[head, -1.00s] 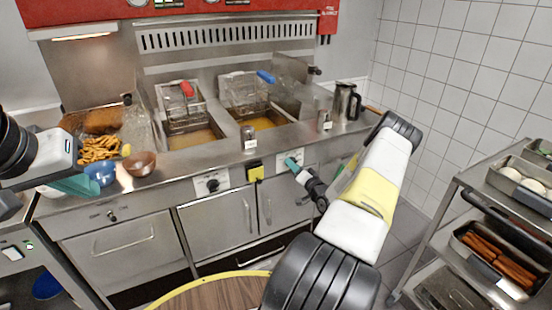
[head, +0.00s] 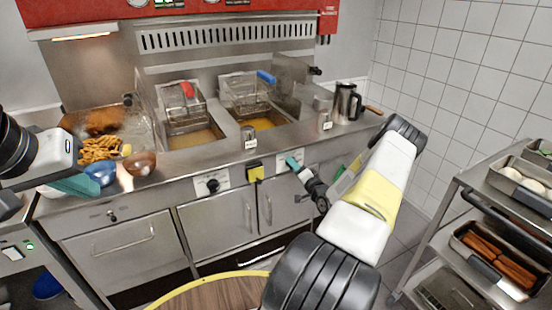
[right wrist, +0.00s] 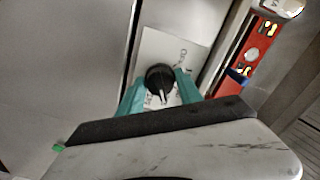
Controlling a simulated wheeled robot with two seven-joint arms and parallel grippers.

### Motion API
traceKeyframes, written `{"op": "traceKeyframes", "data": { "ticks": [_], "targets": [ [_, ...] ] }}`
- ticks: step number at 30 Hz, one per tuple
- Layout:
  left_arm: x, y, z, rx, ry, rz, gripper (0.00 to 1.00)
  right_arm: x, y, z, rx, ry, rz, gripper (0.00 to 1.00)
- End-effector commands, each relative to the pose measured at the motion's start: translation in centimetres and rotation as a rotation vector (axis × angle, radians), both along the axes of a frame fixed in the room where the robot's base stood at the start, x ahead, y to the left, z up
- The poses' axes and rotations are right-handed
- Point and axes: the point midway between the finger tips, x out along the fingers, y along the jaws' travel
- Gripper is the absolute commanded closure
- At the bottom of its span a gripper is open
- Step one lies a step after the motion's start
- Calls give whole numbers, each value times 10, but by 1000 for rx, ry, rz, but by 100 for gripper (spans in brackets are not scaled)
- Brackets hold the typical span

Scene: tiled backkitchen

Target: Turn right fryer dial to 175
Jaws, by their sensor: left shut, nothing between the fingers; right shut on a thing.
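The right fryer dial (right wrist: 160,78) is a black round knob with a pale pointer mark, on a white plate (right wrist: 172,48) with small print. In the right wrist view it sits between the teal fingers of my right gripper (right wrist: 160,90), which is shut on it. The numbers are too small or covered to read. In the head view my right gripper (head: 292,162) is at the fryer's front panel and hides this dial. My left gripper (head: 78,184) is shut and empty near the bowls. The left fryer dial (head: 212,186) is on its own white plate.
A yellow-and-black switch (head: 255,171) sits between the dials. Fryer baskets (head: 182,106), a steel jug (head: 346,103), a blue bowl (head: 100,172) and a brown bowl (head: 140,163) are on the counter. A trolley with trays (head: 505,225) stands at right.

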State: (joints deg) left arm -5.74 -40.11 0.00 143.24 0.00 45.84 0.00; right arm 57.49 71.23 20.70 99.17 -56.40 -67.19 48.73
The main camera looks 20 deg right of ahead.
Motion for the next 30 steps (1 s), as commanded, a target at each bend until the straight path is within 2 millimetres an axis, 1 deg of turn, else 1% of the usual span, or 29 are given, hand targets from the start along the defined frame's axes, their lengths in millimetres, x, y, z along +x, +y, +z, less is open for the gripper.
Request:
{"op": "traceKeyframes", "data": {
  "ticks": [1, 3, 4, 11, 14, 17, 24, 27, 30],
  "targets": [
    [0, 0, 0, 0, 0, 0, 100, -1, 0, -2, 1, 4, -1, 52],
    [0, 0, 0, 0, 0, 0, 100, -1, 0, -2, 0, 4, -1, 39],
    [0, 0, 0, 0, 0, 0, 100, -1, 0, -1, 0, 3, -1, 37],
    [0, 0, 0, 0, 0, 0, 100, 0, 0, -1, -1, 1, 0, 37],
    [0, 0, 0, 0, 0, 0, 100, -3, -1, -1, -1, 2, -1, 37],
    [0, 0, 0, 0, 0, 0, 100, -14, -2, -1, -1, 4, -1, 37],
    [0, 0, 0, 0, 0, 0, 100, -55, -5, -1, 1, 4, -2, 37],
    [0, 0, 0, 0, 0, 0, 100, -68, -6, -1, 0, 3, -2, 37],
    [0, 0, 0, 0, 0, 0, 100, -76, -7, -1, 0, 3, -1, 37]
  ]
}}
